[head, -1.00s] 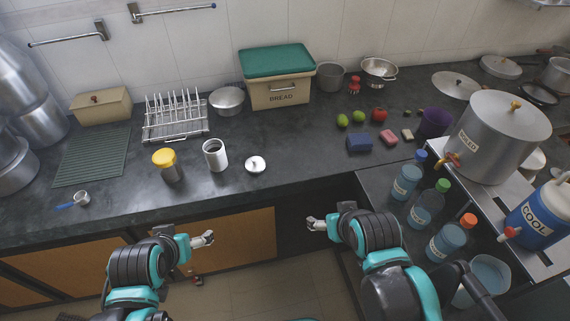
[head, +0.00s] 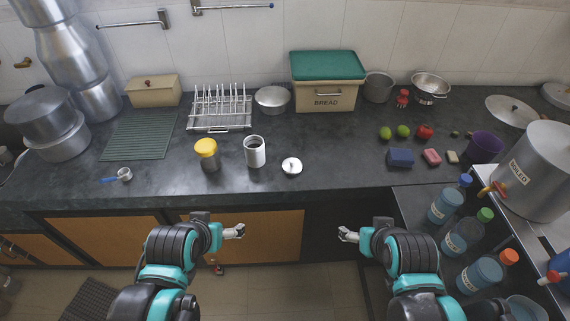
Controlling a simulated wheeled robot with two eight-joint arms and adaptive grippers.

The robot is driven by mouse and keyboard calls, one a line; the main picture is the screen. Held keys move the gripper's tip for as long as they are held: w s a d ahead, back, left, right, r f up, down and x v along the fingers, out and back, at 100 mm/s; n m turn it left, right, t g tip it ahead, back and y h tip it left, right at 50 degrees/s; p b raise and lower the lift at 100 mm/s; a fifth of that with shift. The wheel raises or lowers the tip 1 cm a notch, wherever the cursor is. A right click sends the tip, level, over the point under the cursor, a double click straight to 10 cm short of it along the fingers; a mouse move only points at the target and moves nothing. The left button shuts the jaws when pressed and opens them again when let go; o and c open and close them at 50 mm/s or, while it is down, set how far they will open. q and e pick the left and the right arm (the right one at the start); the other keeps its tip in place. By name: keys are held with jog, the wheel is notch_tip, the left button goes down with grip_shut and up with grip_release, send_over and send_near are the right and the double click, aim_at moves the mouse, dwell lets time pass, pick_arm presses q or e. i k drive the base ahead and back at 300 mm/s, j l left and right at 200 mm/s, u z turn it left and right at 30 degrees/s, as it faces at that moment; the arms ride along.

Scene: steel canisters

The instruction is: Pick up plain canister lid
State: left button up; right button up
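The plain canister lid (head: 292,166) is a small round pale disc with a dark knob, lying on the dark counter in the head view. Further left is a steel canister with a yellow lid (head: 207,149). My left gripper (head: 240,231) is in front of and below the counter edge, left of the lid and apart from it. My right gripper (head: 344,234) is also in front of the counter, right of the lid. Both look empty; their fingers are too small to judge the opening.
The counter (head: 330,179) is bare around the lid's right side. A dish rack (head: 221,112), a metal bowl (head: 272,98) and a bread bin (head: 326,88) stand behind. A blue sponge (head: 401,158) lies right. Bottles (head: 447,205) stand on a lower shelf at right.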

aim_at(291, 166)
jog(key=i+j+u, duration=0.2)
jog(key=i+j, duration=0.2)
jog(key=j, duration=0.2)
jog(key=i+j+u, duration=0.2)
jog(key=i+j, duration=0.2)
jog(key=j, duration=0.15)
